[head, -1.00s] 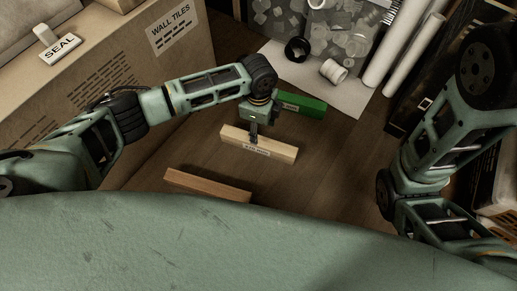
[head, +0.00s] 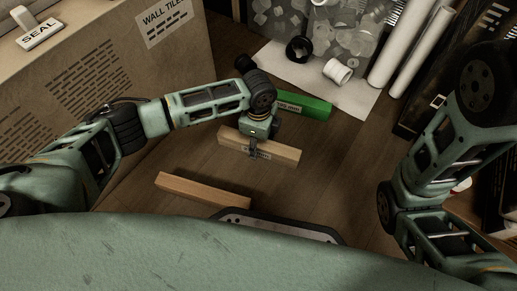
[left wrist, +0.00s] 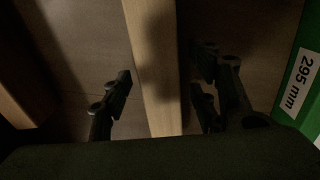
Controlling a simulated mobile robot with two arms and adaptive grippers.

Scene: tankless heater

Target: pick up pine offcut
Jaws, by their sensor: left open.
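The pine offcut is a pale wooden bar (head: 285,153) with a small label, lying on the brown floor in the middle of the head view. My left gripper (head: 254,152) points down over it near its middle. In the left wrist view the pale bar (left wrist: 155,75) runs between the two open fingers (left wrist: 162,98), with a gap visible on each side of it. The gripper's height above the floor is hard to tell. My right arm shows at the right of the head view, but its gripper is out of view.
A green block (head: 308,106) labelled 295 mm (left wrist: 300,85) lies just behind the bar. A browner wooden bar (head: 205,190) lies nearer to me. A wall tiles box (head: 100,90) stands at the left. A white sheet with rolls of tape (head: 337,71) lies behind.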

